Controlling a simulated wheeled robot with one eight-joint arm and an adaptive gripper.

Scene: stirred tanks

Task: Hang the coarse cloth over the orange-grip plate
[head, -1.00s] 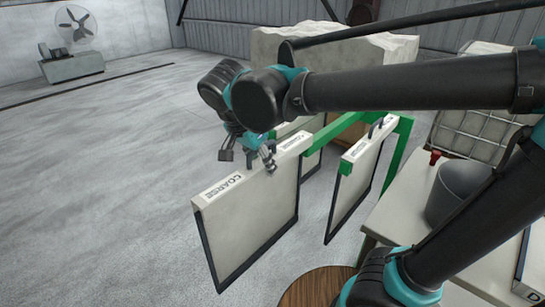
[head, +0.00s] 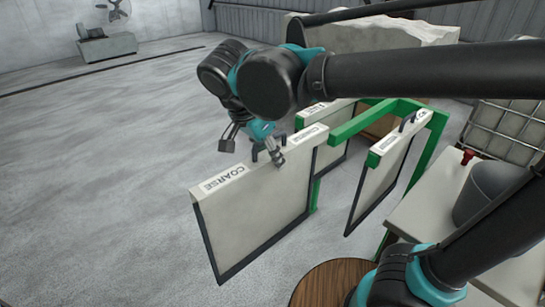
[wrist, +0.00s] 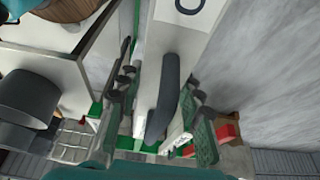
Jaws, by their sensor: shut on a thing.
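The coarse cloth (head: 255,200) is a pale flat panel with dark side and bottom edges and a COARSE label along its top. It hangs upright below my gripper (head: 256,149), whose fingers are shut on it at its top edge. In the wrist view, a dark curved handle (wrist: 165,100) on the panel's pale top lies between the fingers of my gripper (wrist: 160,112). The panel is left of a green rack (head: 432,140) and partly overlaps it in the head view. Two other pale panels hang there; I cannot make out an orange grip on either.
One hanging panel (head: 378,180) with a black handle is at the rack's right; another (head: 328,150) is behind the coarse cloth. A pale table with a grey bucket (head: 488,190) stands right. A round wooden top (head: 320,285) is in front.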

